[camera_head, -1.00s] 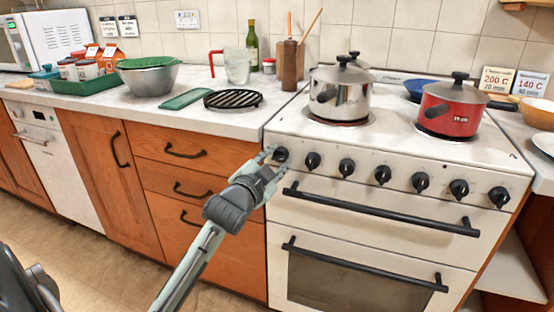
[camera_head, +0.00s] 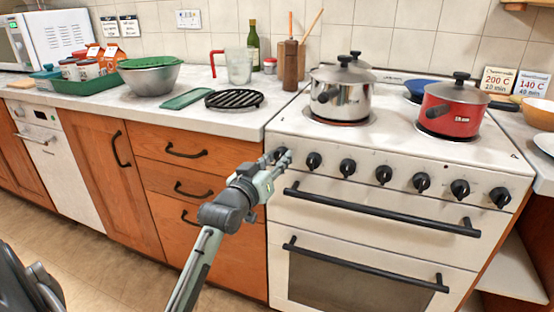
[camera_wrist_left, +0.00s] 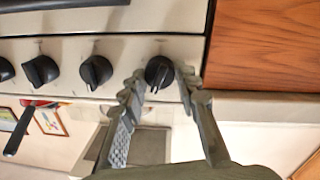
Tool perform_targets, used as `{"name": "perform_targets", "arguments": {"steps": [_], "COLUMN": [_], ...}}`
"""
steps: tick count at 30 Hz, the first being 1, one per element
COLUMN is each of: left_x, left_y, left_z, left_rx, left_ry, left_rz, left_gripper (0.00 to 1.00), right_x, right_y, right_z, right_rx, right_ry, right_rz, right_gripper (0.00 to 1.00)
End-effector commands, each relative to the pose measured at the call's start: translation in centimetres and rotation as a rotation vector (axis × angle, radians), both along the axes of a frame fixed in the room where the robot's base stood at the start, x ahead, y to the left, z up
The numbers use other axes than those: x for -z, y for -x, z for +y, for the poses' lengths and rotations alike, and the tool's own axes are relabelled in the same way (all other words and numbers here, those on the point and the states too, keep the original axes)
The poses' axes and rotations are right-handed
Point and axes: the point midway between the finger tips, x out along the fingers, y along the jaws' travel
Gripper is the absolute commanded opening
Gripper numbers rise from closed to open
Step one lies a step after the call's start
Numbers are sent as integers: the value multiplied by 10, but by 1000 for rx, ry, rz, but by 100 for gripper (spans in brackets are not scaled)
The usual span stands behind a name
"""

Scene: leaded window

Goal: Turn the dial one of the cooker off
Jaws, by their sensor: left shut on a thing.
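The white cooker (camera_head: 400,222) stands at the right, with a row of black dials along its front panel. My left gripper (camera_head: 280,156) is at the leftmost dial, with its fingers partly covering that dial in the head view. In the left wrist view this end dial (camera_wrist_left: 159,71) sits between the two fingertips of the left gripper (camera_wrist_left: 160,84), which is shut on it. Neighbouring dials (camera_wrist_left: 96,72) are free of the gripper. The dial numbers cannot be read. My right gripper does not show.
A steel pot (camera_head: 341,95) and a red pot (camera_head: 450,110) stand on the hob. Black oven handles (camera_head: 380,212) stick out below the dials. Wooden drawers (camera_head: 195,185) lie left of the cooker. A black trivet (camera_head: 233,99) lies on the counter.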

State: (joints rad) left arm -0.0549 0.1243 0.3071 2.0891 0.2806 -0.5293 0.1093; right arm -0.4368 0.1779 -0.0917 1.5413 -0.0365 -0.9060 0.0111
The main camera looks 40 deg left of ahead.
Motion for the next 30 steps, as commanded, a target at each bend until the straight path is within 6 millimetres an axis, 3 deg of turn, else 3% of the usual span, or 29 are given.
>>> {"name": "perform_targets", "arguments": {"steps": [13, 30], "left_x": [0, 1], "left_y": [0, 0], "left_z": [1, 0], "left_rx": [-2, 0], "left_ry": [293, 375], "left_rz": [-72, -91], "left_gripper": [2, 2], "right_x": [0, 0], "right_y": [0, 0], "right_z": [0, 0], "right_rx": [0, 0], "right_ry": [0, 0], "right_rz": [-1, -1], "right_gripper": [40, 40]}}
